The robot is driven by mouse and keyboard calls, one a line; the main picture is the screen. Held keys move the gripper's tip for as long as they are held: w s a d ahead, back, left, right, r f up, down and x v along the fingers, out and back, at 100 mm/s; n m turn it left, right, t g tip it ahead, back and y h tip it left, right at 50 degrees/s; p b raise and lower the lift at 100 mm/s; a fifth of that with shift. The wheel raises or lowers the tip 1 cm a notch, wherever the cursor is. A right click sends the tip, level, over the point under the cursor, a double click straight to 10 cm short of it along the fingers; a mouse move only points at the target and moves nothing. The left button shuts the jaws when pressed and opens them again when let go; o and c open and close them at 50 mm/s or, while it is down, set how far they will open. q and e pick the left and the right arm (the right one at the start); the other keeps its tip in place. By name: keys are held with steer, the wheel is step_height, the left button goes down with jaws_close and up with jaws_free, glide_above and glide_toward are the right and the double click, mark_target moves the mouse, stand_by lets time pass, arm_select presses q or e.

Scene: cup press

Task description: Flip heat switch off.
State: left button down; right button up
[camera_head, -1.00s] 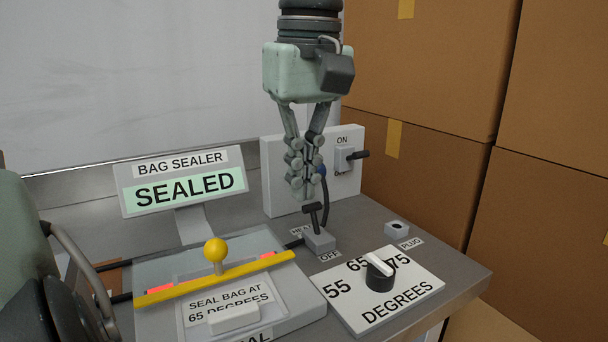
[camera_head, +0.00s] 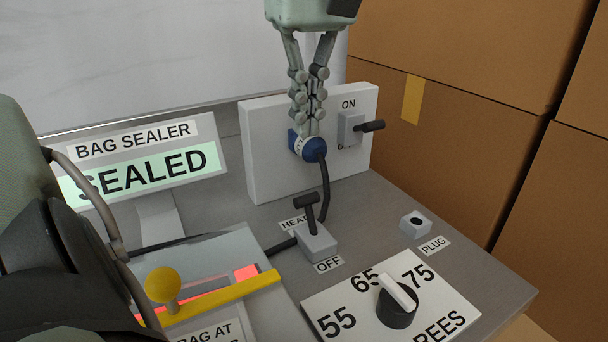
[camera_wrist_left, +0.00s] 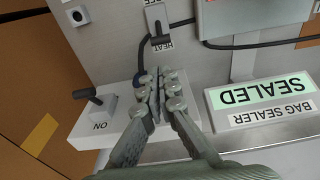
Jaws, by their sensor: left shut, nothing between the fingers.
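The heat switch (camera_head: 317,243) is a small grey box with a black T-shaped lever (camera_head: 308,205) on the bench. Its HEAT label is partly hidden behind the lever, and an OFF label lies on its near side. The lever stands up, leaning slightly to the HEAT side. The switch also shows at the top of the left wrist view (camera_wrist_left: 158,20). My left gripper (camera_head: 308,132) hangs fingers down, shut and empty, apart from the lever. In the picture its fingertips are above it, overlapping a blue plug (camera_head: 313,149). My right gripper is not in view.
A white panel (camera_head: 270,170) with an ON-labelled lever switch (camera_head: 352,128) stands behind. A temperature dial (camera_head: 397,302), a plug socket (camera_head: 415,225) and a bag sealer with a yellow bar (camera_head: 225,295) surround the switch. The sealer sign (camera_head: 140,165) reads SEALED. Cardboard boxes (camera_head: 460,60) stand right.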

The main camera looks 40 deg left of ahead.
arm_select(q)
steer(key=shift+f, duration=0.1)
glide_toward(312, 221)
steer(key=a+f, duration=0.1)
steer(key=f, duration=0.1)
steer(key=w+a+f, duration=0.2)
steer(key=a+f, duration=0.1)
steer(key=shift+a+f, duration=0.15)
steer(key=shift+f, duration=0.25)
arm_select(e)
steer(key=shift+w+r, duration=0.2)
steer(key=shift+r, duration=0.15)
